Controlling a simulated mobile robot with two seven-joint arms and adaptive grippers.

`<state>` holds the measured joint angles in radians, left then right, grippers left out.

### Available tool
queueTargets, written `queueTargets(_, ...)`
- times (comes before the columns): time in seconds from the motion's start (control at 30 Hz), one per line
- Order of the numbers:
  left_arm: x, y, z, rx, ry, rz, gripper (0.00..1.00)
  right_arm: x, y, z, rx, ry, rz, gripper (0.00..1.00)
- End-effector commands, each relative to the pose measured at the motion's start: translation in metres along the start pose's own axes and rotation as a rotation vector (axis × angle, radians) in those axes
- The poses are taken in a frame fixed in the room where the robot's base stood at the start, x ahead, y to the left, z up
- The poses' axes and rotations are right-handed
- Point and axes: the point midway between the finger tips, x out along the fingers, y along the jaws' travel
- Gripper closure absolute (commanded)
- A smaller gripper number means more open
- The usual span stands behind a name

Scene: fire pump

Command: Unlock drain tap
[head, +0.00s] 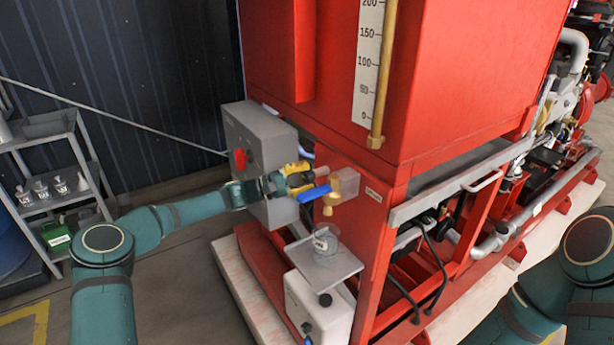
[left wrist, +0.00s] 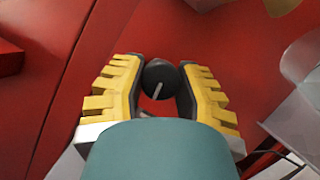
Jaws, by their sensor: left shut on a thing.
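The brass drain tap (head: 340,188) with its blue lever (head: 314,193) sticks out of the red wall of the pump base. My left gripper (head: 304,177), with yellow fingers, is at the wall just behind and above the blue lever. In the left wrist view my left gripper (left wrist: 158,82) is shut on a round black knob (left wrist: 159,73) with a pale line on its face. The knob sits between the two fingers. The head view does not show the knob clearly. My right gripper is out of view; only part of that arm shows at the lower right.
A clear beaker (head: 323,240) stands on a small metal shelf (head: 338,266) below the tap, with a white box (head: 312,308) beneath it. A grey cabinet (head: 262,140) with a red switch (head: 240,158) is close beside my left gripper. A shelf rack (head: 45,190) stands at the left.

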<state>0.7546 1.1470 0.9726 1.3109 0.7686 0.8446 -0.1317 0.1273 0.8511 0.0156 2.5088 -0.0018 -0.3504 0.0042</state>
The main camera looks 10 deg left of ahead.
Motion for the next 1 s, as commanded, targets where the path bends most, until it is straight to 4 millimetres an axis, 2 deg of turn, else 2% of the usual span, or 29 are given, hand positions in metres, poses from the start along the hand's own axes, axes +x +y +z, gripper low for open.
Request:
queueTargets(0.4, 0.002, 0.000, 0.002, -0.006, -0.006, 0.002, 1.00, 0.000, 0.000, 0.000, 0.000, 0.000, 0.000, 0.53)
queueTargets(0.43, 0.002, 0.000, 0.002, -0.006, -0.006, 0.002, 0.55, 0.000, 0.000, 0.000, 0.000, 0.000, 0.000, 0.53)
queueTargets(0.5, 0.002, 0.000, 0.002, -0.006, -0.005, 0.002, 0.35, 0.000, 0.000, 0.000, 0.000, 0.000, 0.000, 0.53)
queueTargets(0.83, -0.001, 0.000, 0.000, -0.005, -0.001, 0.002, 0.35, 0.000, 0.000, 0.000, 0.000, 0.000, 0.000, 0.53)
queueTargets(1.0, -0.019, 0.000, 0.000, -0.005, 0.001, 0.002, 0.35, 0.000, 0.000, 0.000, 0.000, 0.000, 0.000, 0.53)
